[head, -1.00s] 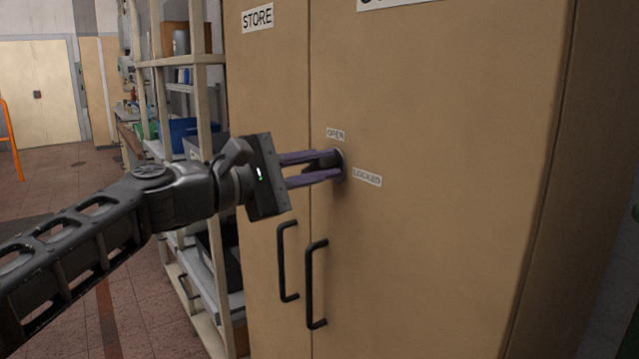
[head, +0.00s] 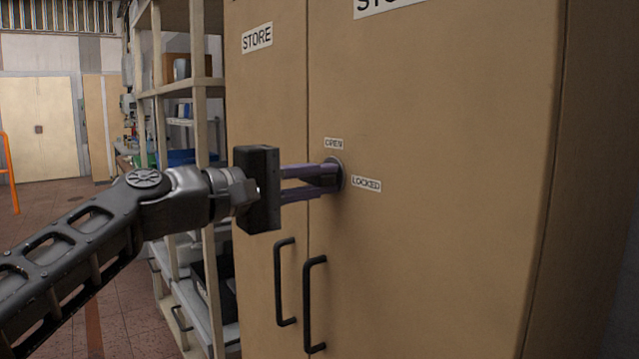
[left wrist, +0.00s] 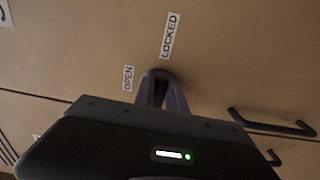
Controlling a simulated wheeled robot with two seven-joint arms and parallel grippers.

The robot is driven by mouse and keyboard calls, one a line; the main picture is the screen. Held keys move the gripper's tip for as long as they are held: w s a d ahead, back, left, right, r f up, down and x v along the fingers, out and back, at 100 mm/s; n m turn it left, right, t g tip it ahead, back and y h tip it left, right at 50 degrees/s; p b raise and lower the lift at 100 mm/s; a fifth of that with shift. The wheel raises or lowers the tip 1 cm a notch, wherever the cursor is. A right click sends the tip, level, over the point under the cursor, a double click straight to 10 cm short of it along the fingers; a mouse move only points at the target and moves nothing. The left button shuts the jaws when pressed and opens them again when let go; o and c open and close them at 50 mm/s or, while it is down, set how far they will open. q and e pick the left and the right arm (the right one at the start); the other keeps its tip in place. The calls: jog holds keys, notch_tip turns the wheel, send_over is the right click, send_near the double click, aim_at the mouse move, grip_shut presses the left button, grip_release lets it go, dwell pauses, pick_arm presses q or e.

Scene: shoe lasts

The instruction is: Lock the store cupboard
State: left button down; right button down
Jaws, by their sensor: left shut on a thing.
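The store cupboard (head: 440,110) is tan with two doors, both shut, and fills the right of the head view. On its right-hand door is a round lock (head: 340,172), with an OPEN label (head: 334,143) above it and a LOCKED label (head: 366,184) to its right. My left gripper (head: 328,175) is shut on the lock's turning piece, its purple fingers reaching the door. The fingers hide most of that piece, so I cannot tell its exact angle. The left wrist view shows the fingertips (left wrist: 160,82) at the lock beside both labels. My right gripper is out of view.
Two black bar handles, left (head: 285,282) and right (head: 315,303), stick out below the gripper. An open shelf rack (head: 202,105) with boxes and goods stands left of the cupboard, behind my arm. The tiled floor (head: 125,315) shows at lower left.

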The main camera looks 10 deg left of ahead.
pick_arm(q)
jog(key=c, duration=1.4)
grip_release()
jog(key=shift+o, duration=0.2)
jog(key=shift+s+a, duration=0.1)
jog(key=v, duration=0.7)
jog(key=shift+s+a, duration=0.2)
jog(key=shift+s, duration=0.05)
